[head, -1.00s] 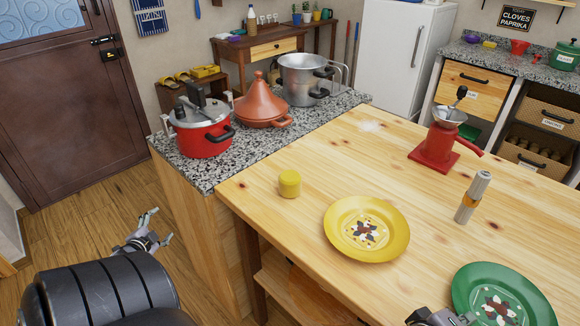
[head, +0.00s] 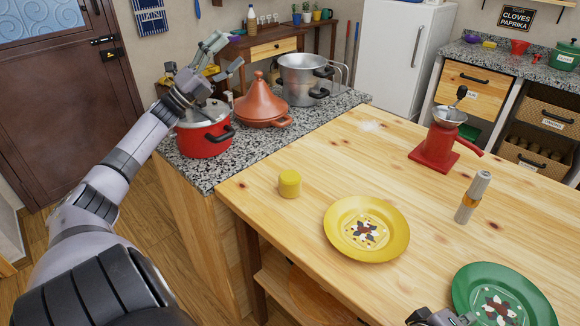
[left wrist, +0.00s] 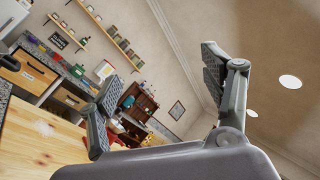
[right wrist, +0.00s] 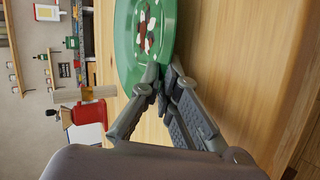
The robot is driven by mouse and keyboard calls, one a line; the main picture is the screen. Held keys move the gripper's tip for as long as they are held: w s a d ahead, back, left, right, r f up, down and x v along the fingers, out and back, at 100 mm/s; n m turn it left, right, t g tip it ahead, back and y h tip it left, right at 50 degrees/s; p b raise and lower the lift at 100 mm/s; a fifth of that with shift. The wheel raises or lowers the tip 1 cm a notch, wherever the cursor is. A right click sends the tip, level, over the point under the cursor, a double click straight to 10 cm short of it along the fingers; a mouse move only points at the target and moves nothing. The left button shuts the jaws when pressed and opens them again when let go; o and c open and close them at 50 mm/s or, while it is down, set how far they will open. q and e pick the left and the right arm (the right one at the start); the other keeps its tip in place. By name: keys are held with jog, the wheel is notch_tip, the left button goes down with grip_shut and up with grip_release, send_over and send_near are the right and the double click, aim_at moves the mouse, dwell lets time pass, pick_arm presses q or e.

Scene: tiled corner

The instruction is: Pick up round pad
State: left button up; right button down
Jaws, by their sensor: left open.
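I cannot make out a thing that is clearly a round pad. The flat round things in view are a yellow plate (head: 338,225) and a green plate (head: 470,287), both with flower patterns, on the wooden table. A short yellow cylinder (head: 289,184) stands near the table's left edge. My left gripper (head: 220,55) is open and empty, raised above the red pot. My right gripper (right wrist: 160,78) has its fingertips together close to the rim of the green plate (right wrist: 124,40); whether they touch it I cannot tell. In the head view only part of it shows at the bottom edge.
On the speckled counter stand a red pressure pot (head: 205,142), a clay tagine (head: 262,106) and a steel pot (head: 300,80). A red grinder (head: 438,145) and an upright shaker (head: 473,197) stand on the table (head: 330,160).

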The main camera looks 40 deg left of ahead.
pick_arm(q)
jog(key=w+d+f+m+g+h, duration=0.1)
jog(key=w+d+f+m+g, duration=0.1)
jog(key=d+f+m+g, duration=0.55)
jog(key=w+d+f+m+g+h, duration=0.15)
jog(key=d+m+g, duration=0.35)
jog(key=d, duration=0.5)
jog(key=w+d+f+m+g+h, duration=0.1)
jog(key=d+f+m+g+h, duration=0.1)
jog(key=d+f+m+g, duration=0.55)
jog(key=m+g+y, duration=0.3)
jog(key=m+y, duration=0.1)
jog(key=y, duration=0.9)
send_over(289, 175)
jog(key=shift+w+d+f+h, duration=0.1)
jog(key=shift+w+f+h, duration=0.05)
jog(key=shift+f, duration=0.35)
jog(key=shift+w+d+f+h, duration=0.1)
jog(key=shift+w+f, duration=0.05)
jog(key=shift+f, duration=0.3)
jog(key=shift+a, duration=0.25)
notch_tip(289, 175, down, 5)
jog(key=shift+s+a+f, duration=0.1)
jog(key=shift+s+f, duration=0.05)
jog(key=shift+s+d+f, duration=0.1)
jog(key=shift+f, duration=1.55)
jog(key=shift+s+d+f, duration=0.1)
jog(key=shift+f, duration=1.5)
